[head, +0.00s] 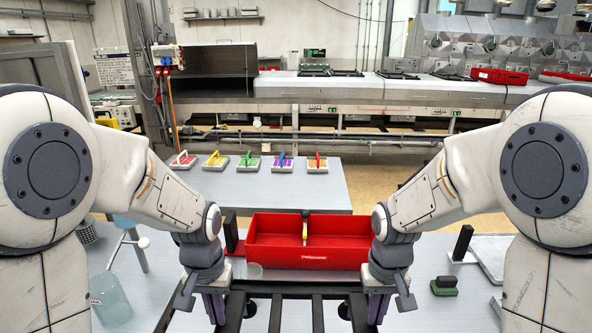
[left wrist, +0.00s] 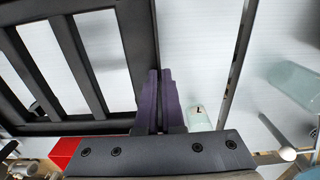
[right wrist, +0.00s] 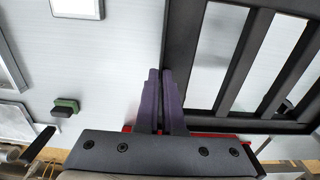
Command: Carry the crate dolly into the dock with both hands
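The crate dolly is a black slatted frame (head: 297,289) with dark wheels under it, in the near middle of the head view. Its side rail shows in the left wrist view (left wrist: 138,45) and the right wrist view (right wrist: 183,60). My left gripper (head: 216,308) is shut on its left rail edge; the purple fingers (left wrist: 162,85) are close together there. My right gripper (head: 379,305) is shut on the right rail edge, with its fingers (right wrist: 162,85) likewise close. The fingertips partly hide the rails. I cannot make out which part is the dock.
A red crate (head: 270,257) with a yellow-marked divider lies just beyond the frame's far bar. A black upright block (head: 231,231) stands at its left. Several coloured brushes line the farther table (head: 260,195).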

